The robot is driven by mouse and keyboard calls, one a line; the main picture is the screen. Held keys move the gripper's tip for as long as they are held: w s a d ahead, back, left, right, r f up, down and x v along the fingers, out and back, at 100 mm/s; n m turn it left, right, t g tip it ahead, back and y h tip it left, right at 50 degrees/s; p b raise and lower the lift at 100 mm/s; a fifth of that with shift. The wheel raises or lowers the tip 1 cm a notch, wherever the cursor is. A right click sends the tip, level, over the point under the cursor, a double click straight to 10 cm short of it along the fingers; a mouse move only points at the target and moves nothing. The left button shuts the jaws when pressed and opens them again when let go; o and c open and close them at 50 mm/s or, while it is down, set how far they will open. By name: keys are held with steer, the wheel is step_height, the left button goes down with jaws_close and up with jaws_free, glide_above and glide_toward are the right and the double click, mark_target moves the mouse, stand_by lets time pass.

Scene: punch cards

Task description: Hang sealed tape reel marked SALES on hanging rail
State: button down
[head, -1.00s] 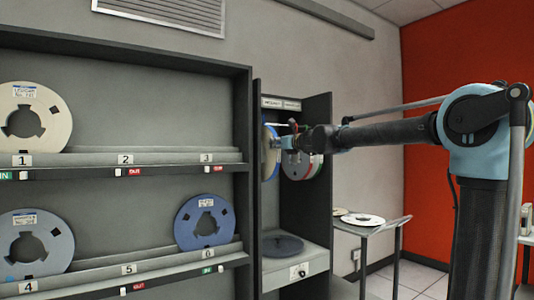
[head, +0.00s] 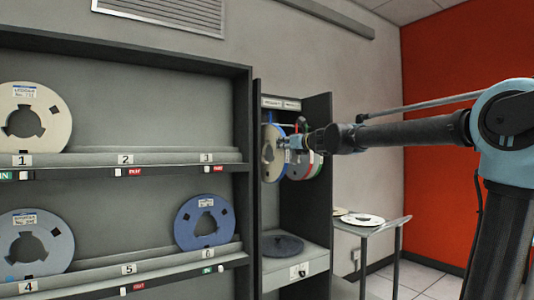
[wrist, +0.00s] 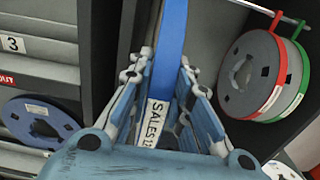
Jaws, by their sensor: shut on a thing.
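The SALES reel (wrist: 168,60) is seen edge-on in the wrist view, with a blue band and a white label reading SALES. My gripper (wrist: 160,92) is shut on it, one finger on each side. In the head view the reel (head: 271,157) shows a pale face and blue rim at the left of the tall cabinet's bay, with my gripper (head: 290,142) at its right. The hanging rail (wrist: 262,8) runs across the top of the wrist view. I cannot tell whether the reel touches the rail; its upper end is out of the wrist view.
A red-banded reel (wrist: 250,80) and a green-banded reel (wrist: 302,85) hang to the right of the held reel. A dark disc (head: 283,245) lies on the cabinet's lower shelf. Numbered racks (head: 150,158) with reels stand left; a small table (head: 378,225) stands right.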

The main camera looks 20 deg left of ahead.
steer(key=v, duration=0.6)
steer(key=shift+s+d, duration=0.25)
steer(key=shift+d, duration=0.05)
stand_by(0.4)
steer(key=shift+x, duration=3.1)
